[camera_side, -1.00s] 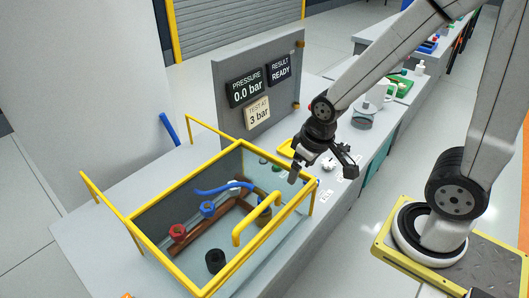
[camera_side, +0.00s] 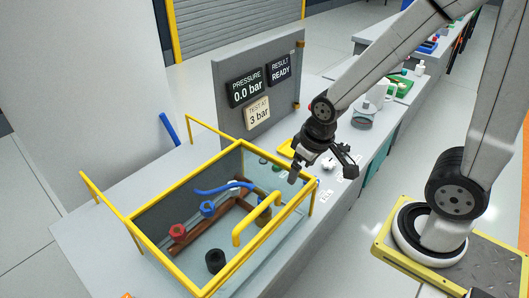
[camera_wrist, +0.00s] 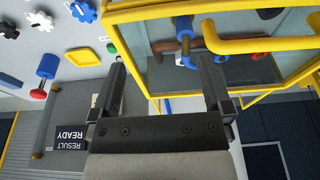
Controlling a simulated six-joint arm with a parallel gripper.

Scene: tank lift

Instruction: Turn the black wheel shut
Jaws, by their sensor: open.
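A black wheel (camera_side: 215,261) sits low in the front part of the yellow-framed tank (camera_side: 160,179), just left of the yellow handle, in the side view. My gripper (camera_side: 322,172) is open and empty, outside the tank above its right rear corner, well apart from the black wheel. In the wrist view my two fingers (camera_wrist: 162,68) stand wide apart with nothing between them. A dark round part (camera_wrist: 268,13) shows behind the yellow bar there; I cannot tell whether it is the black wheel.
Red (camera_side: 177,231) and blue (camera_side: 207,209) knobs sit on brown piping in the tank. A yellow handle (camera_side: 257,218) arches over its right side. A grey panel (camera_side: 262,110) behind reads pressure 0.0 bar, result READY, test at 3 bar. Loose gear-shaped pieces (camera_wrist: 40,21) lie on the bench.

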